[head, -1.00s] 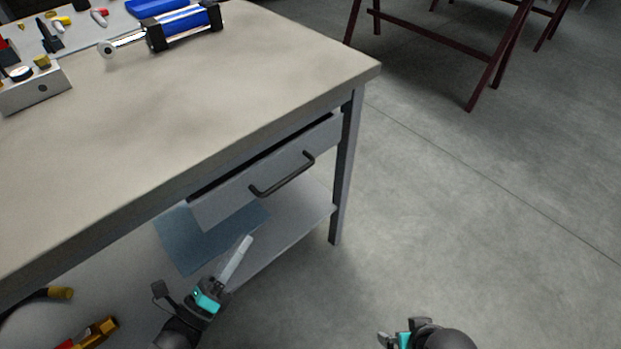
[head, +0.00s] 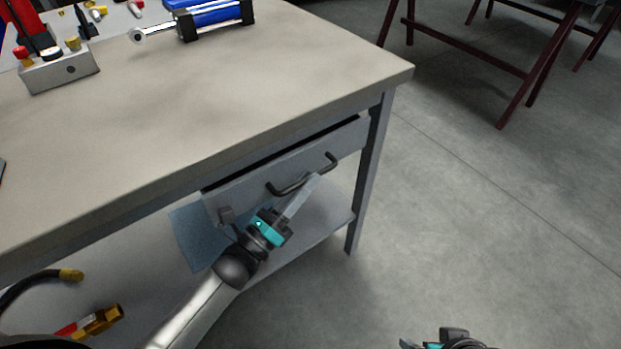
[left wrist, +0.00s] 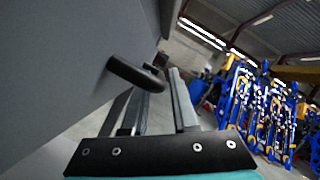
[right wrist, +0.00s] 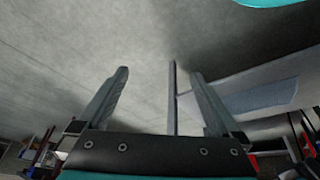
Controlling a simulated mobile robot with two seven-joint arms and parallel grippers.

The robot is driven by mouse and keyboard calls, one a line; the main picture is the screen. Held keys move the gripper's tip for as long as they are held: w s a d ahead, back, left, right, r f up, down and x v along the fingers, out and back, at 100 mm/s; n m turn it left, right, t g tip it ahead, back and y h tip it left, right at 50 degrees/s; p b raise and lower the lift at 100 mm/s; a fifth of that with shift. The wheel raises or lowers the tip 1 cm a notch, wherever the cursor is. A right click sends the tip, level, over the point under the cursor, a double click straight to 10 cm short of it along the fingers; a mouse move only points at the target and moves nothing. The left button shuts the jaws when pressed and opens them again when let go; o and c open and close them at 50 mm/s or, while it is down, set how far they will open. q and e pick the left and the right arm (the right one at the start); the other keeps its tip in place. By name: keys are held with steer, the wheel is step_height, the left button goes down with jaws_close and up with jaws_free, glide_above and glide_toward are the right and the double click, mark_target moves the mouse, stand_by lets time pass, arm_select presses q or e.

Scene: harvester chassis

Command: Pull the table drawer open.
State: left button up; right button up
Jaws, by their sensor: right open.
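The table drawer (head: 240,188) is grey, under the tabletop, with a dark gap along its top edge; its front stands slightly out. Its dark bar handle (head: 303,178) also shows in the left wrist view (left wrist: 138,74), close to the fingertips. My left gripper (head: 300,196) is just below and in front of the handle, its jaws parted with a gap between the fingers (left wrist: 155,105). I cannot tell whether the handle lies between them. My right gripper (head: 440,343) is low at the bottom edge, away from the table; its fingers (right wrist: 165,95) are open and empty.
The table (head: 200,110) carries a blue cylinder (head: 215,18) and a grey block with knobs (head: 60,70) at the back left. A lower shelf (head: 325,225) holds a blue sheet (head: 190,235) and a hose (head: 35,285). The floor (head: 470,220) at right is clear.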

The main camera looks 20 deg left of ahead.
arm_select(q)
steer(key=shift+x, duration=1)
jaws_close()
stand_by(0.8)
